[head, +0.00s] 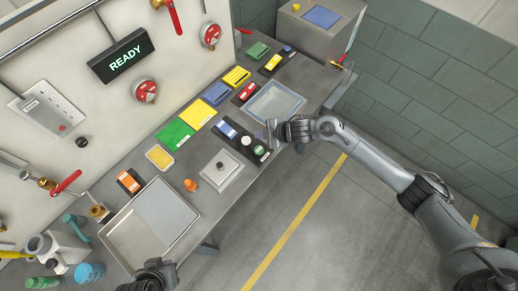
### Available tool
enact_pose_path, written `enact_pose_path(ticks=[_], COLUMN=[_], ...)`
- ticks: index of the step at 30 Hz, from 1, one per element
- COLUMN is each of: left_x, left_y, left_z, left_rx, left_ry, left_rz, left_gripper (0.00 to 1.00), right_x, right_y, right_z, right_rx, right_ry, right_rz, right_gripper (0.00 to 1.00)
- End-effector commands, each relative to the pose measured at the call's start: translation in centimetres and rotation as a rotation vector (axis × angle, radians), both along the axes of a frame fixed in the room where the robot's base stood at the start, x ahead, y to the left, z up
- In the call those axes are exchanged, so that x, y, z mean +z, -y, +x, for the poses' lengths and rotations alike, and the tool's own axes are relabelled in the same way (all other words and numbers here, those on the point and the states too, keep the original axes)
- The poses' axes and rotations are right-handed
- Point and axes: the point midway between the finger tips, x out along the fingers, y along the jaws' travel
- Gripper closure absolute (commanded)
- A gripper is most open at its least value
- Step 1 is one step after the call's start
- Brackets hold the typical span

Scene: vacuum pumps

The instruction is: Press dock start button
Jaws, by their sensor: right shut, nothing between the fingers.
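A dark panel (234,137) lies on the steel bench, with a blue and white part at its upper left. Round buttons sit on its lower right: a pale button (246,140) and a green one (259,150). No label is readable, so I cannot tell which is the dock start button. My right gripper (271,131) is shut and empty, just right of the panel near the bench's front edge. Whether it touches anything is unclear. My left gripper (152,278) is at the bottom edge, partly cut off, and its fingers are not clear.
A clear tray (274,101) lies just above the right gripper. A lidded square plate (216,170), an orange knob (190,185) and a large steel basin (109,239) are left along the bench. A lit READY sign (124,58) hangs on the wall. Open floor lies right of the bench.

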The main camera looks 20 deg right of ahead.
Motion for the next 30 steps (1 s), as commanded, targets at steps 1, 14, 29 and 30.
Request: enact_pose_path(ticks=[1,14,29,30], left_x=[-0.1,-3.3,-7.7,-7.8], left_y=[0.0,-0.1,-0.3,-0.3], left_z=[0.0,0.1,0.0,0.0], left_rx=[0.000,-0.004,-0.007,-0.008], left_ry=[0.001,0.002,0.001,0.001], left_rz=[0.000,0.005,0.013,0.012], left_gripper=[1.00,1.00,1.00,1.00], right_x=[-0.1,-3.4,-8.5,-8.6], right_y=[0.0,0.0,0.0,0.0], right_z=[0.0,0.0,0.0,0.0], right_rx=[0.000,0.001,-0.001,-0.001], right_ry=[0.000,-0.001,0.000,0.000], right_rz=[0.000,0.000,0.001,0.001], right_gripper=[1.00,1.00,1.00,1.00])
